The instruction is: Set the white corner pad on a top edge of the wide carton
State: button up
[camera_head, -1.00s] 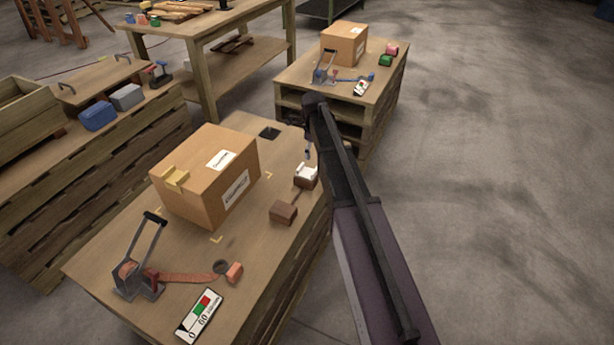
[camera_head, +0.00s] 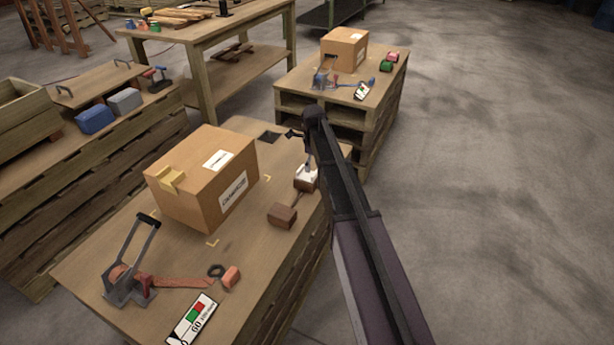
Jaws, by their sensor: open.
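The wide carton (camera_head: 200,195) stands on the near pallet-like table, with white labels on its top and side. A yellow corner pad (camera_head: 171,181) sits on its left top edge. The white corner pad (camera_head: 307,176) rests to the right of the carton, at a brown block near the table's right edge. My gripper (camera_head: 309,164) is open, pointing down right at the white pad. My arm partly hides this area, and I cannot tell whether the fingers touch the pad.
A second brown block (camera_head: 282,215) lies nearer. A strapping tool (camera_head: 130,275) with an orange strap and a marked card (camera_head: 193,318) are at the front. A smaller carton (camera_head: 345,48) stands on the far pallet table. Floor on the right is clear.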

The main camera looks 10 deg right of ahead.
aim_at(314, 174)
jog(key=shift+f, duration=0.1)
jog(key=shift+d+f+b, duration=0.15)
jog(key=shift+f+b, duration=2.4)
jog(key=shift+b, duration=0.1)
jog(key=shift+s+r, duration=0.1)
jog(key=shift+s, duration=0.05)
jog(key=c, duration=1)
